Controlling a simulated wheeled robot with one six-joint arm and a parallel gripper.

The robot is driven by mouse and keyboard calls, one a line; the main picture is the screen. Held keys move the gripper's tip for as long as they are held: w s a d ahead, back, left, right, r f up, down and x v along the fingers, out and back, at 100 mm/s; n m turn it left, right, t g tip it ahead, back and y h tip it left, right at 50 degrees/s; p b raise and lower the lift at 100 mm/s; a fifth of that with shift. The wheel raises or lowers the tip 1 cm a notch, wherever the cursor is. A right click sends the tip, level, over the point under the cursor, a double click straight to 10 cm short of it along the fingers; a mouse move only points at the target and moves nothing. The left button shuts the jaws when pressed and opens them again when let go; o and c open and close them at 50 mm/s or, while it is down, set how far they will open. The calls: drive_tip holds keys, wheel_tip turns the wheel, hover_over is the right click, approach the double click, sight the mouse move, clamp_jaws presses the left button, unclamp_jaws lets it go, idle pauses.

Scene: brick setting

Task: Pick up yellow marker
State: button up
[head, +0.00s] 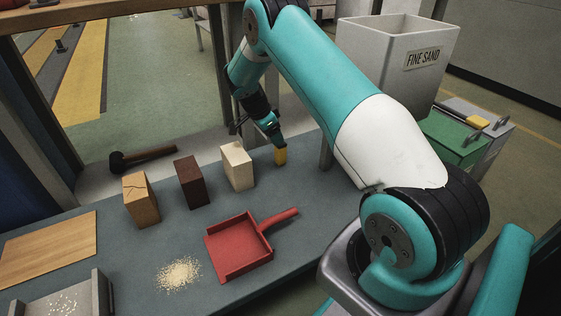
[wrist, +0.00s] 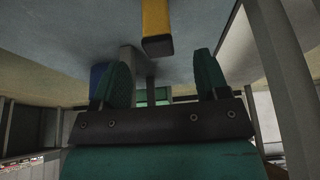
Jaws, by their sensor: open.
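The yellow marker (head: 281,156) is a short yellow block-like piece with a dark end, on the grey-blue table top, right of the cream brick. It also shows in the wrist view at the top centre (wrist: 156,22). My gripper (head: 277,143) is just above and behind it in the head view. In the wrist view my gripper (wrist: 165,75) has its two green fingers spread apart, with the marker's end in line with the gap between them. Nothing is held. Whether a finger touches the marker cannot be told.
A cream brick (head: 237,166), a dark brown brick (head: 191,182) and a cracked orange brick (head: 140,200) stand left of the marker. A red dustpan (head: 240,250) and a sand pile (head: 178,274) lie nearer. A black mallet (head: 140,158) lies behind. A white FINE SAND bin (head: 375,50) stands right.

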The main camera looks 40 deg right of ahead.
sight(280, 153)
drive_tip(key=b+x, duration=0.1)
drive_tip(key=x, duration=0.1)
drive_tip(key=b+x, duration=0.1)
drive_tip(key=x, duration=0.1)
drive_tip(key=b+x, duration=0.1)
drive_tip(key=x, duration=0.1)
drive_tip(key=shift+s+d+b, duration=0.2)
drive_tip(key=shift+d+b, duration=0.15)
drive_tip(key=shift+b, duration=0.05)
drive_tip(key=shift+r, duration=0.1)
drive_tip(key=c, duration=1)
